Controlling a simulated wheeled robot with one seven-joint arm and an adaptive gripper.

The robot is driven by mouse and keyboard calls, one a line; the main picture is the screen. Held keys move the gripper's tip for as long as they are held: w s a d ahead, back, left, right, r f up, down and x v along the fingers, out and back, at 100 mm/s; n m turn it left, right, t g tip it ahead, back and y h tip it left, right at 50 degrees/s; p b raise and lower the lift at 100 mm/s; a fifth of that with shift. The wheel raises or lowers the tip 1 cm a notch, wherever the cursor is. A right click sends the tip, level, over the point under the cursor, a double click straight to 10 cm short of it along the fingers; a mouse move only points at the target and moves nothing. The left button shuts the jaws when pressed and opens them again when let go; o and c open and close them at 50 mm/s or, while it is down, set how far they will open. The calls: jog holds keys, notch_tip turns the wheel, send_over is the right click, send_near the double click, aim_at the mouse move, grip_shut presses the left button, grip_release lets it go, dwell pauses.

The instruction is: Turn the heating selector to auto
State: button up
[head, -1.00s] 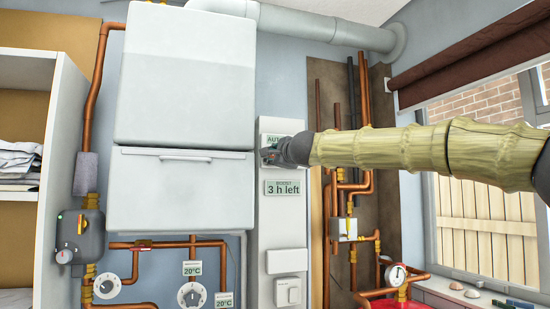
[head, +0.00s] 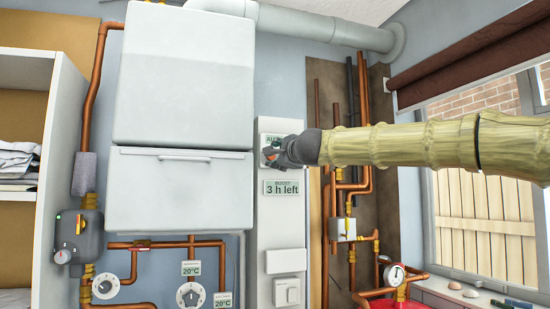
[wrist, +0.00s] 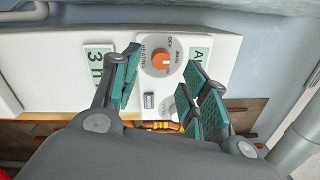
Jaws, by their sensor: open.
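My gripper (wrist: 163,57) is open, with teal-padded fingers on either side of the knob in the picture and no visible contact.
The white panel (head: 282,225) also carries a "3 h left" display (head: 281,188) below the gripper. A white boiler-like cabinet (head: 180,190) stands close on the left. Copper pipes (head: 364,185) run on the right. A window (head: 490,200) is farther right.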

jog(key=v, duration=0.8)
jog(key=shift+s, duration=0.1)
